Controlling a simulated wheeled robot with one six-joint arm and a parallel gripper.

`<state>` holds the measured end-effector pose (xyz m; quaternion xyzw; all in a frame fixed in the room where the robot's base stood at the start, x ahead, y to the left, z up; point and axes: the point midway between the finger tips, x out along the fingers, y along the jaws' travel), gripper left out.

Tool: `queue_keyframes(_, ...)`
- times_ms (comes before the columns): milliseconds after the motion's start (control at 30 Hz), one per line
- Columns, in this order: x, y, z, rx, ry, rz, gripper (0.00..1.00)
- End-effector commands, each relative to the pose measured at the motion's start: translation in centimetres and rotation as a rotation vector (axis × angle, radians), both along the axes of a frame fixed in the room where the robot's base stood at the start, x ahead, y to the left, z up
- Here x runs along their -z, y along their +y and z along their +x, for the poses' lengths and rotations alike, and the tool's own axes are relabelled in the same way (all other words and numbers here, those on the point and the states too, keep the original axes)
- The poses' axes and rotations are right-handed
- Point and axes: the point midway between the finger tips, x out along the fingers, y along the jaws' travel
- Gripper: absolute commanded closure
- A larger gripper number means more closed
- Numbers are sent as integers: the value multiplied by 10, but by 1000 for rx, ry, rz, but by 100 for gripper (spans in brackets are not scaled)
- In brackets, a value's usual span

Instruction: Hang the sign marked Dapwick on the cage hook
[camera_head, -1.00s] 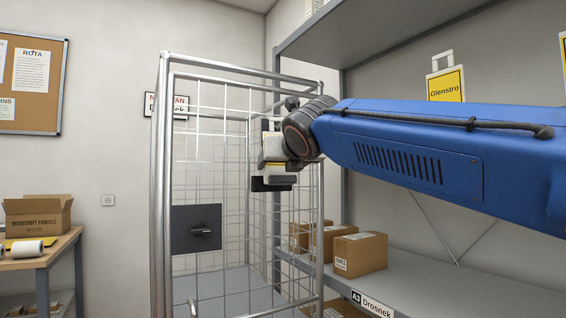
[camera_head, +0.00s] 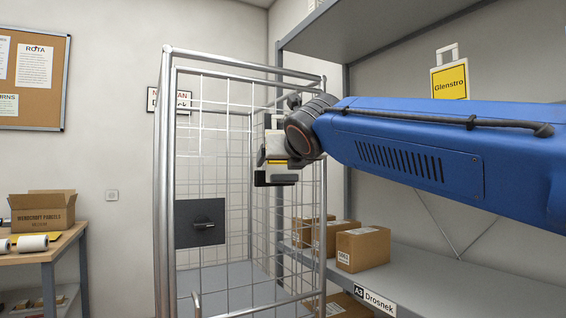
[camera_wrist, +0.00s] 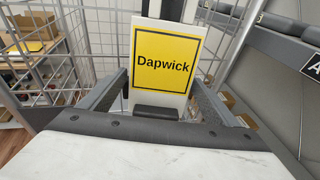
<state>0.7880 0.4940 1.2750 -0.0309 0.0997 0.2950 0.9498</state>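The Dapwick sign (camera_wrist: 163,62), a white plate with a yellow panel, stands upright between the two fingers of my gripper (camera_wrist: 158,88) in the wrist view. The fingers flank its side edges, and a dark block sits at its lower edge. In the head view my gripper (camera_head: 275,172) is in front of the mesh at the cage's right part, and the sign shows only as a narrow white and yellow piece. The cage hook (camera_head: 204,226) is a dark peg on a dark plate on the cage mesh, left of and lower than my gripper. Nothing hangs on it.
The tall wire cage (camera_head: 165,180) fills the middle. The shelf unit (camera_head: 430,285) at right holds several cartons (camera_head: 362,249); a Glenstro sign (camera_head: 450,82) hangs behind it. A table (camera_head: 45,254) with an open carton (camera_head: 42,212) stands at left. The floor is mostly out of view.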

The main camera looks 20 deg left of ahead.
Motion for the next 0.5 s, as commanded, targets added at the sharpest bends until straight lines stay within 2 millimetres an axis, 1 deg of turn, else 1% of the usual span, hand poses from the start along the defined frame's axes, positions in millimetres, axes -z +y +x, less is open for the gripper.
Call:
queue_keyframes(333, 0, 0, -1, 0, 1, -1, 8)
queue_keyframes(433, -1, -3, -5, 0, -1, -1, 8)
queue_keyframes(500, -4, -8, -12, -1, -1, 1, 8)
